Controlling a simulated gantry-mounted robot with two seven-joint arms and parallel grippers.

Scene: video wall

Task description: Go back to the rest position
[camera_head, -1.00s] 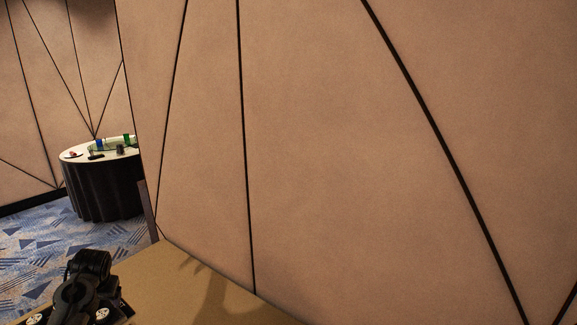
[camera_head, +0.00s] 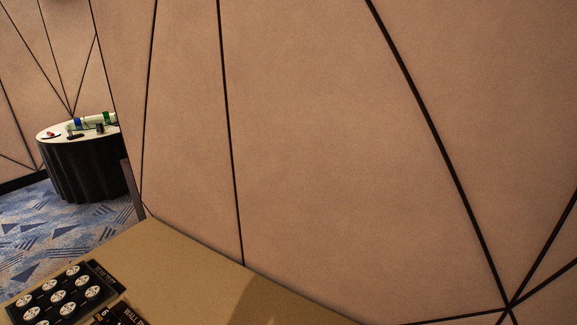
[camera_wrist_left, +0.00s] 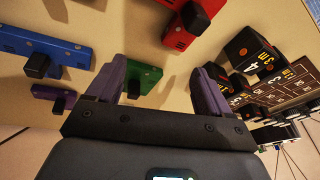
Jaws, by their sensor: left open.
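My left gripper (camera_wrist_left: 166,72) shows in the left wrist view with its two dark fingers spread apart and nothing held between them. A green block with a dark knob (camera_wrist_left: 143,76) lies on the tan surface beyond the gap between the fingers. My left gripper is outside the head view. My right gripper is in neither view.
A tan tabletop (camera_head: 188,262) holds a dark panel of round buttons (camera_head: 45,306) at the lower left. The wrist view shows blue (camera_wrist_left: 40,45), purple (camera_wrist_left: 55,95) and red (camera_wrist_left: 190,22) blocks, and dark numbered cubes (camera_wrist_left: 250,55). A round table (camera_head: 85,170) stands far left.

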